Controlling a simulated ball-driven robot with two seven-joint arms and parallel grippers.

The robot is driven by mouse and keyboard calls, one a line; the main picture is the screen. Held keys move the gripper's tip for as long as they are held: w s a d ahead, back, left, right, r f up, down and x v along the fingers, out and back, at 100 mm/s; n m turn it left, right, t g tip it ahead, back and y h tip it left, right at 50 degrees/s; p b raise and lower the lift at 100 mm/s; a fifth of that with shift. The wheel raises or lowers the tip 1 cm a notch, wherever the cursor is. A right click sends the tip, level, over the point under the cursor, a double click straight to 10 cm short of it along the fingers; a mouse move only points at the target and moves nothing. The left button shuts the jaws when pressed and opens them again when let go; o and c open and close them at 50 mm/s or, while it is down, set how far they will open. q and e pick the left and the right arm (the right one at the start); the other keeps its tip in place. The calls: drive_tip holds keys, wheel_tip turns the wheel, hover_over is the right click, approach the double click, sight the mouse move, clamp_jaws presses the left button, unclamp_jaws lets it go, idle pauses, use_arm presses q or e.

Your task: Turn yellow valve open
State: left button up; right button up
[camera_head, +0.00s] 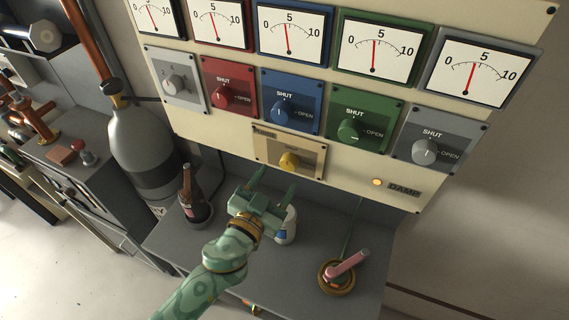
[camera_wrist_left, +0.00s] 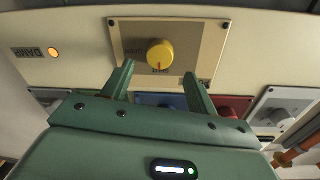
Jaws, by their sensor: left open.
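The yellow valve (camera_head: 290,160) is a round knob on a tan plate (camera_head: 311,161) at the lower middle of the cream panel. In the left wrist view the yellow valve (camera_wrist_left: 160,53) shows upside down, with a small dark mark on its rim near the plate lettering, which is too small to read surely. My left gripper (camera_head: 278,179) is open and empty, just below and in front of the knob. In the wrist view its two fingers (camera_wrist_left: 160,70) point toward the knob, one on each side, apart from it. My right gripper is not in view.
Red (camera_head: 226,94), blue (camera_head: 283,111), green (camera_head: 351,129) and grey (camera_head: 425,150) valves sit above, under dial gauges. On the grey bench stand a white container (camera_head: 287,232), a dark holder with tools (camera_head: 193,207) and a pink-handled lever (camera_head: 347,264). A gas cylinder (camera_head: 143,140) stands left.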

sight(287, 166)
use_arm(q)
drive_tip(key=x, duration=0.4)
drive_tip(key=shift+w+d, duration=0.2)
drive_tip(key=shift+w, duration=0.1)
drive_tip(key=c, duration=1)
